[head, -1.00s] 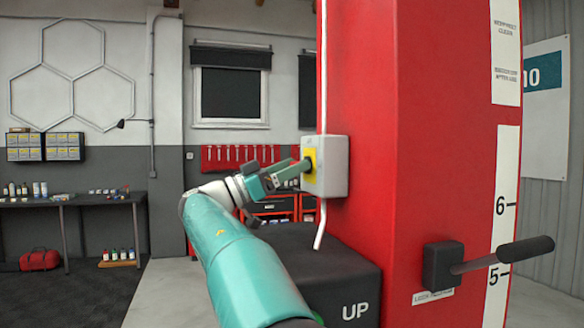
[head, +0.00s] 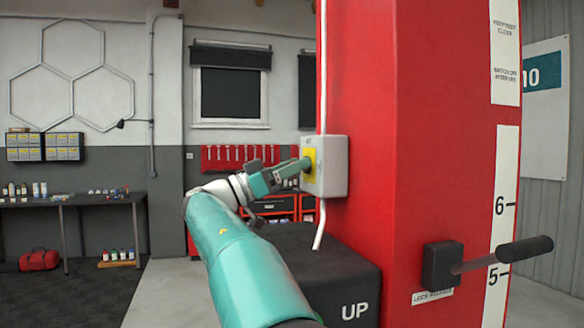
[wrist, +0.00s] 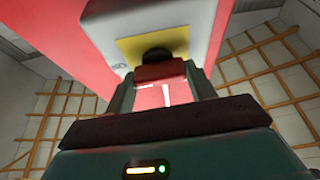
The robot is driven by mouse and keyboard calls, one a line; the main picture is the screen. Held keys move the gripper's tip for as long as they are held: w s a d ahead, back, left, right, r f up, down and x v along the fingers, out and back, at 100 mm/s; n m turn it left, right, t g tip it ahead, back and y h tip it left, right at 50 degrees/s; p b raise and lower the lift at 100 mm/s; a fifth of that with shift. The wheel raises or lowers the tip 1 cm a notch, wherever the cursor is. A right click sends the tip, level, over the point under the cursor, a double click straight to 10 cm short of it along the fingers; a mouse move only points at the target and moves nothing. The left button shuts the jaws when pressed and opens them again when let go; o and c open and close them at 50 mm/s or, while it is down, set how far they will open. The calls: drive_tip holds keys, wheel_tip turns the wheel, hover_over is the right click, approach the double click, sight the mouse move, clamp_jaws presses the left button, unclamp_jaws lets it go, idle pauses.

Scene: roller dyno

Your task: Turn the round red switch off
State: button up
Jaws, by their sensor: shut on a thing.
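The switch box (head: 336,166) is light grey and fixed to the left side of the red column. Its yellow plate (head: 310,176) faces left, toward my gripper (head: 303,164). In the wrist view the red switch handle (wrist: 160,72) sits in front of a black hub (wrist: 157,54) on the yellow plate (wrist: 130,48). My gripper's two fingers are on either side of the red handle, shut on it. In the head view the fingers hide the handle. I cannot read any position marks on the plate.
The red column (head: 430,120) fills the right middle. A black lever (head: 500,255) sticks out of it at lower right. A black block marked UP (head: 330,270) stands below the switch box. A white conduit (head: 323,70) runs up from the box. A workbench (head: 70,200) stands far left.

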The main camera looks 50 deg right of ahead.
drive_tip(key=shift+a+n+t+y, duration=0.1)
drive_tip(key=shift+n+t+y, duration=0.2)
drive_tip(key=shift+n+t, duration=2.25)
drive_tip(key=shift+d+n+t+y, duration=0.1)
drive_tip(key=shift+n+t+y, duration=0.25)
drive_tip(key=shift+n, duration=4.3)
drive_tip(key=shift+a+n+t+y, duration=0.1)
drive_tip(key=shift+n+t+y, duration=0.15)
drive_tip(key=shift+n+t, duration=2.3)
drive_tip(key=shift+n+g, duration=1.05)
drive_tip(key=shift+n, duration=0.2)
drive_tip(key=o, duration=1)
drive_tip(key=shift+r, duration=0.1)
drive_tip(key=shift+a, duration=0.1)
